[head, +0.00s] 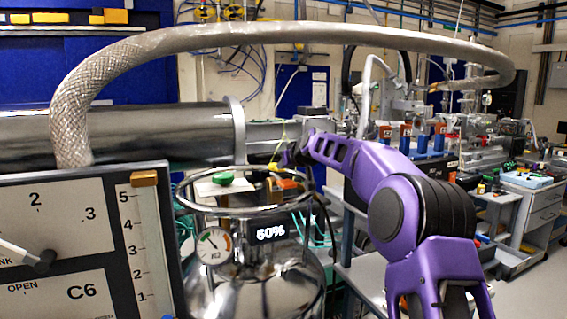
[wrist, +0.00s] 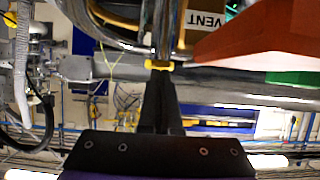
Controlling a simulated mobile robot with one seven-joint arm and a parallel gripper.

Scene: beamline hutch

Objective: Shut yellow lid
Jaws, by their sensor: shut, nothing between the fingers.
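My gripper (head: 288,158) is shut and empty, above the rim of the shiny steel dewar (head: 255,285). In the wrist view its dark fingers (wrist: 158,72) lie together, and a small yellow piece (wrist: 158,65) shows right at their tips. I cannot tell whether they touch it. A small yellow piece (head: 273,166) also shows by the gripper in the head view. I cannot make out for sure which yellow part is the lid, or how far open it stands. Part of the dewar top is hidden behind its ring rail and my arm.
On the dewar top are a green knob (head: 223,179) and an orange-red block (head: 286,183); a large red part (wrist: 265,30) is close in the wrist view. A round gauge (head: 213,246) and a 60% display (head: 271,232) face me. A braided hose (head: 300,33) arches overhead. A panel (head: 70,240) stands left.

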